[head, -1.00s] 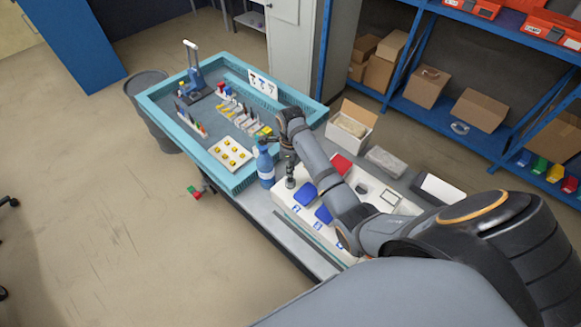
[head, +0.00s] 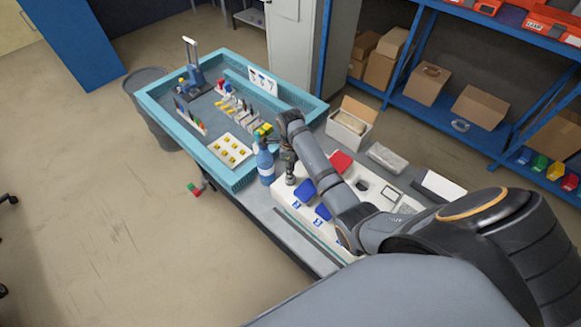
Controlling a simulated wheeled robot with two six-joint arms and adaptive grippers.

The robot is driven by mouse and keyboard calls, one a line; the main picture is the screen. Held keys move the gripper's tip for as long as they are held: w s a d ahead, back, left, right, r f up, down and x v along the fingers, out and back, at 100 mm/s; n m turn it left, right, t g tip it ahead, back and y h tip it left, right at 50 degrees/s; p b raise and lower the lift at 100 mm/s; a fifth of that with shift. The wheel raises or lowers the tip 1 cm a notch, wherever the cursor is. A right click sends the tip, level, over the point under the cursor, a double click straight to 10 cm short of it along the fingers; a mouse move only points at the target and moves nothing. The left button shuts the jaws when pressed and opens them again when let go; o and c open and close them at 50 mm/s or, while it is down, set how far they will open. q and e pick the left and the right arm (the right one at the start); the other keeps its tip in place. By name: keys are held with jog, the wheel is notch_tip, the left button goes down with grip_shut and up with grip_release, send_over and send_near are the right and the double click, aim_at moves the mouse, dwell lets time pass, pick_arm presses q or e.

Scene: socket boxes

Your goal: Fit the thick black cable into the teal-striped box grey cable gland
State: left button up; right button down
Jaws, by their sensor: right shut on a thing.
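My right gripper (head: 287,153) is small and dark at the end of my right arm. It is by the near right corner of the teal tray, just above and right of the blue bottle. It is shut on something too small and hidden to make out. I cannot pick out the thick black cable. I cannot tell which small part is the teal-striped box or where its grey gland is. Small coloured parts (head: 240,112) stand in rows in the teal tray (head: 175,128). My left gripper is not in view.
A blue bottle (head: 266,168) stands at the tray's near right corner. An open carton (head: 351,124) stands behind. A white plate with yellow parts (head: 231,151) lies in the tray.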

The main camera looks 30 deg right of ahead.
jog(key=shift+f, duration=0.1)
jog(key=shift+f+b, duration=0.45)
jog(key=shift+f, duration=0.4)
jog(key=c, duration=1.2)
grip_release()
notch_tip(320, 180, up, 8)
jog(key=shift+f, duration=0.2)
